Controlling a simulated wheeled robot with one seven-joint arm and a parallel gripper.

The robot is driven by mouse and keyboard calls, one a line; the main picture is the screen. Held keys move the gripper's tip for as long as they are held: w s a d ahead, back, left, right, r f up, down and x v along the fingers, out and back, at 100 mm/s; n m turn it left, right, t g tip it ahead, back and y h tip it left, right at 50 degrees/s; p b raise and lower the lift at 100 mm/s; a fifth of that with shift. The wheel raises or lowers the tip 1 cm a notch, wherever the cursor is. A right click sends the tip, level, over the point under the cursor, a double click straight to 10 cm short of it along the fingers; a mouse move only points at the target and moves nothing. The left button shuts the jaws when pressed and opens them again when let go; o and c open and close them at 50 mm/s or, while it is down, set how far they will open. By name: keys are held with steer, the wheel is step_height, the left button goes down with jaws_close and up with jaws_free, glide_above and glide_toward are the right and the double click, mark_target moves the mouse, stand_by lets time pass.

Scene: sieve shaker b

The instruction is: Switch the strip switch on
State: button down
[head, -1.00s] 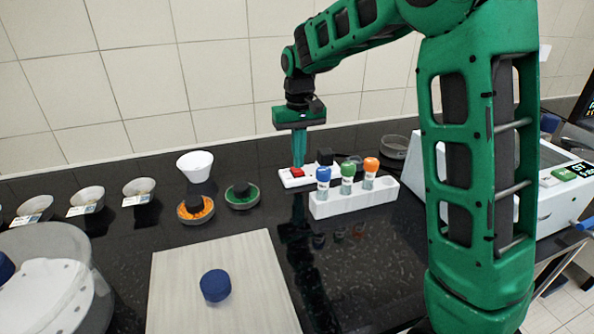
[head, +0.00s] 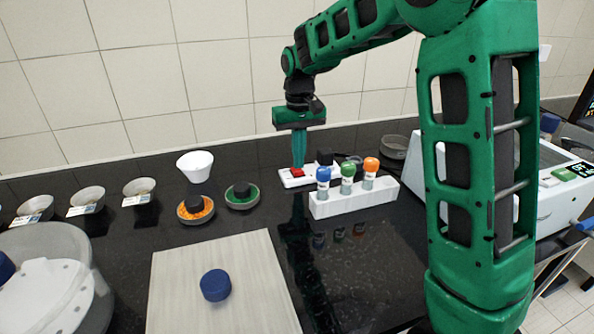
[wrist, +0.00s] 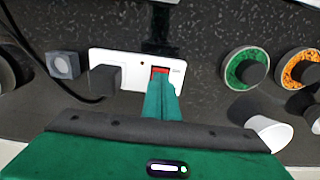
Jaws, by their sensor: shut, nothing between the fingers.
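The power strip (head: 287,181) is a white block on the black counter near the back wall, with a red switch (head: 297,172) on it. In the wrist view the strip (wrist: 107,57) shows its red switch (wrist: 160,71) at its right part and a black plug (wrist: 104,80) at its left. My green gripper (head: 299,163) is shut, empty and points down, its fingertips at the switch. In the wrist view the fingertips (wrist: 160,84) partly cover the switch. I cannot tell whether they touch it or which way the switch is tipped.
A white rack (head: 353,200) with blue, green and orange capped vials stands just right of the strip. Orange (head: 195,209) and green (head: 242,196) dishes and a white cup (head: 195,166) stand left. A pale board (head: 225,270) with a blue cap lies in front.

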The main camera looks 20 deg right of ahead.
mark_target(299, 171)
steer(key=shift+f, duration=0.7)
stand_by(0.3)
steer(key=shift+r, duration=0.15)
step_height(299, 171, up, 7)
stand_by(0.9)
